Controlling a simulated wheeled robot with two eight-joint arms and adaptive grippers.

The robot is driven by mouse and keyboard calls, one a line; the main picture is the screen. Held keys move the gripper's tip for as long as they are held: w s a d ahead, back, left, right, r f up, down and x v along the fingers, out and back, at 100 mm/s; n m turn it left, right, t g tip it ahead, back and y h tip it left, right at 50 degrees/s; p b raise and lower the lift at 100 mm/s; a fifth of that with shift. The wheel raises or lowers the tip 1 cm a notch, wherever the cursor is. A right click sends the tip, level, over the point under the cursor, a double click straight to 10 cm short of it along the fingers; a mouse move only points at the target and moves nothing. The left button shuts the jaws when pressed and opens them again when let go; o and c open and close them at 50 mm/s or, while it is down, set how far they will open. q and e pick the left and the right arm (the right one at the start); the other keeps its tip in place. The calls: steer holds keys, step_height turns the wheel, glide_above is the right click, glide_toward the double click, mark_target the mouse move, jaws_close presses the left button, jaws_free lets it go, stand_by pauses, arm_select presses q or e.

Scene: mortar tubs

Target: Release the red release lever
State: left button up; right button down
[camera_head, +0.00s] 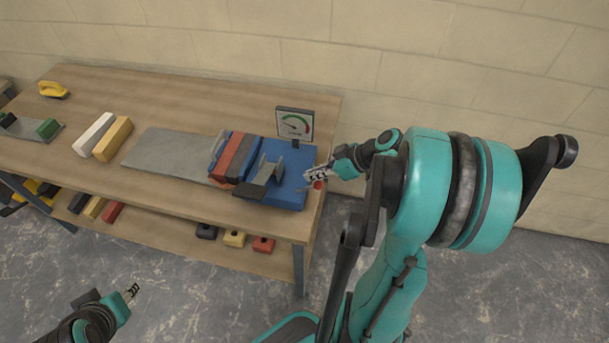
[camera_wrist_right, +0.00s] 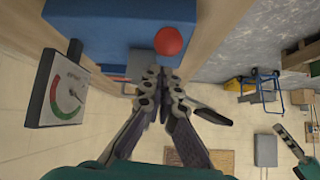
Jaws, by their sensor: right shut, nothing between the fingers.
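The red release lever shows as a round red knob (camera_head: 317,184) at the right end of the blue press (camera_head: 288,191) on the bench. In the right wrist view the knob (camera_wrist_right: 168,41) is large, just beyond the fingertips and in front of a blue face; its shaft is not clear. My right gripper (camera_head: 312,173) is shut and empty, its tips close to the knob; contact cannot be told. The fingers also show in the wrist view (camera_wrist_right: 164,78). My left gripper (camera_head: 132,291) is low at the left, away from the bench; its finger opening is unclear.
A dial gauge (camera_head: 295,124) stands behind the press. Red and grey blocks (camera_head: 232,157) sit in the press beside a dark lever-like part (camera_head: 262,178). A grey plate (camera_head: 165,151), white and yellow bars lie left. The lower shelf holds several small blocks.

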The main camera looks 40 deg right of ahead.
steer(key=shift+s+d+f+b, duration=0.45)
steer(key=shift+s+f, duration=0.05)
steer(key=shift+s, duration=0.1)
arm_select(q)
steer(key=shift+s+f, duration=0.15)
steer(key=shift+f, duration=0.55)
arm_select(e)
steer(key=shift+s+f, duration=0.1)
steer(key=shift+s, duration=0.05)
steer(key=shift+s+f, duration=0.1)
arm_select(q)
steer(key=shift+d, duration=0.1)
